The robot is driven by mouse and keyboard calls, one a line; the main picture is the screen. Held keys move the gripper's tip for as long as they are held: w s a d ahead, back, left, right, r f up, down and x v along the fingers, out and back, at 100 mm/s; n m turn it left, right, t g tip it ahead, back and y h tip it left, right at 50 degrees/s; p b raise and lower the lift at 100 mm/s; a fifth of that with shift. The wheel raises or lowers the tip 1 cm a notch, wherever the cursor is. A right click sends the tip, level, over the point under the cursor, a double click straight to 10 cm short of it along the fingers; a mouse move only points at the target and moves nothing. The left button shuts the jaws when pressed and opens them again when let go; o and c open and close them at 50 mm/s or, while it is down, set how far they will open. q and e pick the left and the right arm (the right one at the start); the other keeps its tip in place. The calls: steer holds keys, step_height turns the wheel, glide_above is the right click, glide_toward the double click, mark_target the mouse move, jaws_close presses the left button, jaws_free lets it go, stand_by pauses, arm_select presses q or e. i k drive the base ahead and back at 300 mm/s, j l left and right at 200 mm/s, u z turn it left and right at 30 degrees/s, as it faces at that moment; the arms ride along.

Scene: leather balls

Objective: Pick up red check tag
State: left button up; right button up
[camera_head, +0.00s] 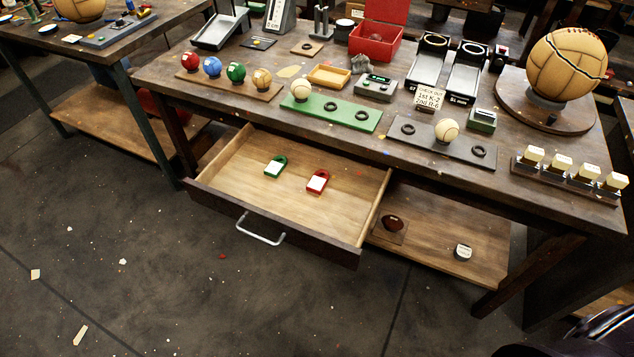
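The red check tag (318,182) lies flat in the open drawer (240,185) of the workbench. It has a white label and a hole at its upper end. A green tag (276,166) of the same shape lies to its left in the drawer, apart from it. Neither of my grippers can be seen in the head view. A dark curved part at the bottom right corner may be mine; I cannot tell.
The drawer is pulled out towards me, with a metal handle (260,231) in front. Above it, the workbench top (210,105) holds balls on stands, a red box (378,40) and a large ball (566,64). A lower shelf (440,232) sits at the right. Floor in front is mostly clear.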

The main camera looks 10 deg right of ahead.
mark_target(320, 178)
steer(key=i+j+z, duration=0.25)
steer(key=z, duration=0.15)
steer(key=i+j+z, duration=0.35)
